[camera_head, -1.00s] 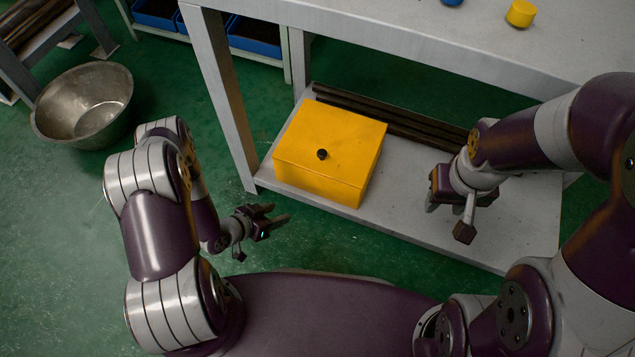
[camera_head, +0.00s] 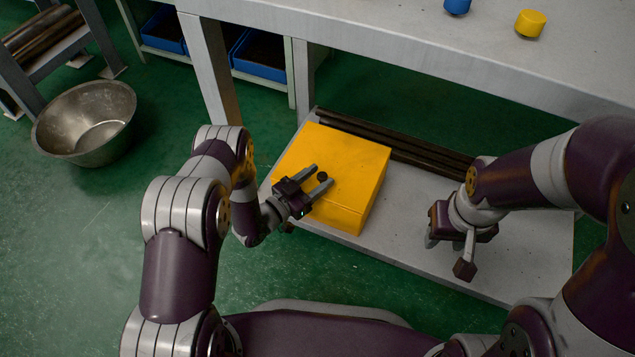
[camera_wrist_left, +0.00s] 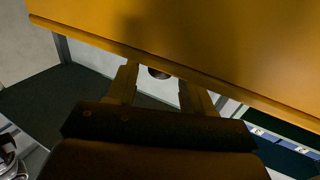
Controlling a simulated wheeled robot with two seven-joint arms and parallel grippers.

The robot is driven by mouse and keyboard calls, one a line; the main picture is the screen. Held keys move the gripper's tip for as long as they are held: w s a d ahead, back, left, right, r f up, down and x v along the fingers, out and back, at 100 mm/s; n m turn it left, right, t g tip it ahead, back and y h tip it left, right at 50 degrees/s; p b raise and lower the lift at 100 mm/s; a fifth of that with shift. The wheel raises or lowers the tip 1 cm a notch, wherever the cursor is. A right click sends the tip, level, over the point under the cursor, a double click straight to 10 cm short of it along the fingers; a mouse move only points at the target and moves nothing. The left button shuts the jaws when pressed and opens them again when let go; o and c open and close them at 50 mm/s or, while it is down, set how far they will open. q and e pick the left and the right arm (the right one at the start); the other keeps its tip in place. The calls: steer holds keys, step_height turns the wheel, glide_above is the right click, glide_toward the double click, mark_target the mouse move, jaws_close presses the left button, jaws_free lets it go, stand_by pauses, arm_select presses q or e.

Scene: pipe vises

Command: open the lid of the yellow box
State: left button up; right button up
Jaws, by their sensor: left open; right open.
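The yellow box (camera_head: 345,190) sits on the lower shelf of the workbench with its lid closed. A small dark round knob (camera_head: 322,176) is on the lid. My left gripper (camera_head: 319,177) is open over the lid, with its two fingers on either side of the knob. In the left wrist view the knob (camera_wrist_left: 158,73) shows between the open fingers, close to the yellow surface (camera_wrist_left: 210,40). Whether the fingers touch it I cannot tell. My right gripper (camera_head: 448,251) is open and empty over the shelf, to the right of the box.
Dark pipes (camera_head: 400,145) lie on the shelf behind the box. The bench top (camera_head: 420,45) overhangs the back of the shelf (camera_head: 400,245) and carries a blue piece (camera_head: 457,6) and a yellow piece (camera_head: 530,23). A metal bowl (camera_head: 85,125) stands on the floor at left.

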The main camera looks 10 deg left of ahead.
mark_target(327, 169)
arm_select(q)
steer(key=shift+w+d, duration=0.15)
steer(key=shift+w, duration=0.05)
steer(key=shift+c, duration=0.3)
jaws_close()
steer(key=shift+r+p, duration=0.4)
steer(key=shift+p, duration=0.05)
steer(key=r+p, duration=0.2)
steer(key=w+r+g+y+p, duration=0.1)
steer(key=p, duration=0.2)
steer(key=r+n+g+p, duration=0.1)
steer(key=r+p, duration=0.1)
steer(key=p, duration=0.1)
steer(key=shift+w+d+r, duration=0.2)
steer(key=shift+d+r, duration=0.05)
steer(key=shift+r, duration=0.1)
steer(key=w+d+r+n+g+y+p, duration=0.1)
steer(key=w+r+g+y+p, duration=0.1)
steer(key=p, duration=0.5)
steer(key=shift+w+r+g+p, duration=0.3)
steer(key=shift+w+r+g, duration=0.5)
steer(key=shift+w+r, duration=0.4)
steer(key=shift+s+d+r, duration=0.1)
steer(key=shift+s+r, duration=0.05)
